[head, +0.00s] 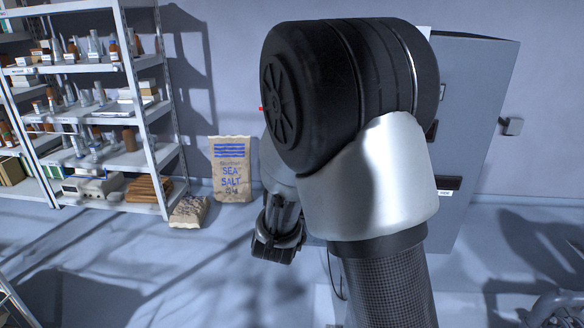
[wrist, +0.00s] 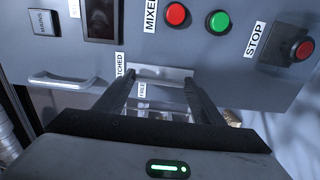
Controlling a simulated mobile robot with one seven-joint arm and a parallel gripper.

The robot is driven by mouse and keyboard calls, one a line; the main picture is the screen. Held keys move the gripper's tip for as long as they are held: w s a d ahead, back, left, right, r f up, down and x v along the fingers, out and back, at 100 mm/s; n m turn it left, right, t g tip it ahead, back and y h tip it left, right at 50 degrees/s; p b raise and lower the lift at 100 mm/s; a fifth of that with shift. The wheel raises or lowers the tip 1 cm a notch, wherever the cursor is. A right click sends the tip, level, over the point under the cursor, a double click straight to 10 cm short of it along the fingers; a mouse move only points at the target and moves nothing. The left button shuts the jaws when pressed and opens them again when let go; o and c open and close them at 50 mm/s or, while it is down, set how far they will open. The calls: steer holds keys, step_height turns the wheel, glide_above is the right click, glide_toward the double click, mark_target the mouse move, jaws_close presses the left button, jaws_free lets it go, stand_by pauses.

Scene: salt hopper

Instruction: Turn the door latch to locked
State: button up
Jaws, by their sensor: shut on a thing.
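In the wrist view my gripper (wrist: 158,78) reaches up to a grey control panel. Its two dark fingers stand on either side of a pale metal latch piece (wrist: 160,73), and it is shut on this latch. The fingers hide much of the latch, so I cannot tell its exact angle. A partly covered label ending in "TCHED" (wrist: 120,64) is by the left finger. A label reading "FREE" (wrist: 142,90) shows between the fingers. In the head view my arm covers the latch, and I cannot make out the fingertips.
A pale bar handle (wrist: 68,82) is left of my fingers. Above are a mains switch (wrist: 44,22), a red button (wrist: 175,14), a green button (wrist: 218,22) and a stop button (wrist: 302,50). A sea salt sack (head: 231,170) and shelves (head: 148,120) stand left of the grey cabinet (head: 480,100).

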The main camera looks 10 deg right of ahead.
steer(key=shift+r, duration=0.1)
stand_by(0.5)
steer(key=o, duration=1.1)
steer(key=shift+c, duration=0.2)
steer(key=b+v, duration=1.4)
steer(key=v, duration=0.3)
steer(key=shift+s, duration=0.2)
steer(key=shift+w+a, duration=0.1)
